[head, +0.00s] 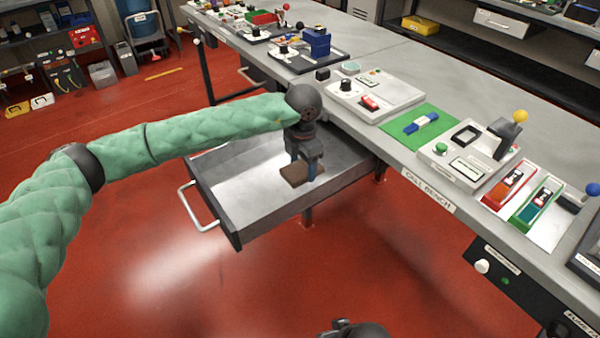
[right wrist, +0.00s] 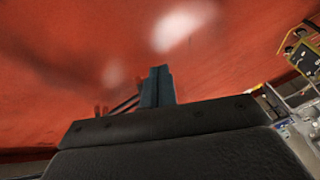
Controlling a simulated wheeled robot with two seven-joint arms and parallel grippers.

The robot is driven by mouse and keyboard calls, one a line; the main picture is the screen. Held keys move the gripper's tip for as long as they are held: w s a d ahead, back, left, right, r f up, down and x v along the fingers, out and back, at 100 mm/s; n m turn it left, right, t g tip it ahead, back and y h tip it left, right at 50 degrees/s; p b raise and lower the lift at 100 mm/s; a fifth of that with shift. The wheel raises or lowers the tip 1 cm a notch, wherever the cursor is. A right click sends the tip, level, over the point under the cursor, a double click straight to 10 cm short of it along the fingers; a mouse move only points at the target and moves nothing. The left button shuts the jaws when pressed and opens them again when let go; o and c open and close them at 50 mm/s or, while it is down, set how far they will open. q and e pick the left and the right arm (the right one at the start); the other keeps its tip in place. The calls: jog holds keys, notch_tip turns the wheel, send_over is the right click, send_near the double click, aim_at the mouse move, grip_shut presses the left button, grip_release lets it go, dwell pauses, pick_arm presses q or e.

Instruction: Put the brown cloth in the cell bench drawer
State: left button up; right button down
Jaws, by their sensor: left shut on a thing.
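The cell bench drawer (head: 238,205) is pulled out below the bench edge, with its silver handle (head: 199,207) at the near left. The brown cloth (head: 295,176) is a small folded square low inside the drawer. My left gripper (head: 304,172) points down over the drawer and is shut on the cloth. I cannot tell whether the cloth touches the drawer floor. My right gripper shows in the right wrist view (right wrist: 157,87), pointing over the red floor, with its fingers close together and nothing seen between them. Only a dark part of my right arm shows at the bottom of the head view.
The cell bench (head: 393,150) carries a green mat (head: 418,127) with a blue-and-white item, a grey tester (head: 470,155) and red and green trays (head: 508,186). A white knob (head: 482,266) sits on the panel below. The red floor before the drawer is clear.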

aim_at(300, 176)
pick_arm(q)
jog(key=shift+a+f, duration=0.25)
jog(key=shift+a, duration=0.1)
jog(key=shift+f+p, duration=0.55)
jog(key=shift+f, duration=1.4)
pick_arm(e)
jog(key=shift+s+d+r+h, duration=0.15)
jog(key=shift+d+r, duration=0.3)
jog(key=shift+r, duration=0.05)
jog(key=shift+s+d+r+h, duration=0.15)
jog(key=shift+d+r, duration=0.3)
jog(key=shift+r, duration=0.05)
jog(key=shift+f, duration=0.1)
pick_arm(q)
jog(key=shift+f, duration=0.1)
jog(key=o, duration=1)
pick_arm(e)
jog(key=shift+a+f, duration=0.2)
jog(key=shift+f, duration=0.15)
jog(key=shift+w+r, duration=0.1)
